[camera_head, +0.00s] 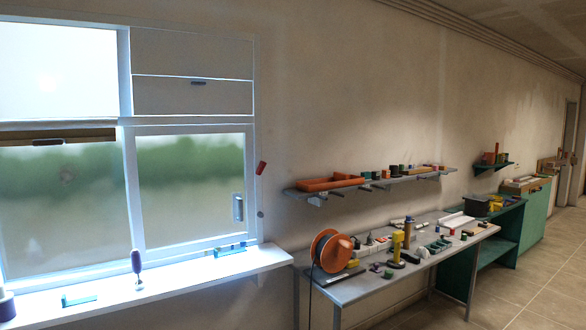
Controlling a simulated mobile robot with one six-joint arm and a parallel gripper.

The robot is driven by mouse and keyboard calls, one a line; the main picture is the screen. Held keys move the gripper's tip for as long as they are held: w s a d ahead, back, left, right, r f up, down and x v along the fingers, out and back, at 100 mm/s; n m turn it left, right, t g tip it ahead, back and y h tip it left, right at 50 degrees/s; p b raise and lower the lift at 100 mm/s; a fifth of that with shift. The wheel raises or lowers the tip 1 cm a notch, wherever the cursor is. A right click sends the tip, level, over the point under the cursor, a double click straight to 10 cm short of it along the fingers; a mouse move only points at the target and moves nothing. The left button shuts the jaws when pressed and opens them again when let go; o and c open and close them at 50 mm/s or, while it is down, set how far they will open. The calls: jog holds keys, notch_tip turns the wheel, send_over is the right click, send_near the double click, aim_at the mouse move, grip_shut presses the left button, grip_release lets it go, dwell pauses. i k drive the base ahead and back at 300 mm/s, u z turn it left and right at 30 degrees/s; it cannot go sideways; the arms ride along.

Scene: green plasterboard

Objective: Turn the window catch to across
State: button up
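The window (130,190) fills the left side of the head view, with pale frames and frosted panes. A pale upright fitting (238,207) sits on the right edge of the lower right pane. A small dark fitting (198,83) lies level on the upper right panel, and another dark fitting (47,141) lies level at the top of the lower left pane. I cannot tell for sure which of these is the catch. My gripper is not in view.
A white sill (180,280) below the window holds a purple-handled tool (136,264) and small green items. A red pull (261,168) hangs right of the window. A cluttered workbench (355,287) and wall shelf (420,175) stand further right. Floor at lower right is clear.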

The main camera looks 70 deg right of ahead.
aim_at(261, 166)
jog(key=z, duration=0.3)
jog(key=k, duration=0.9)
jog(key=z, duration=0.85)
jog(key=i, duration=1.95)
jog(key=u, duration=0.05)
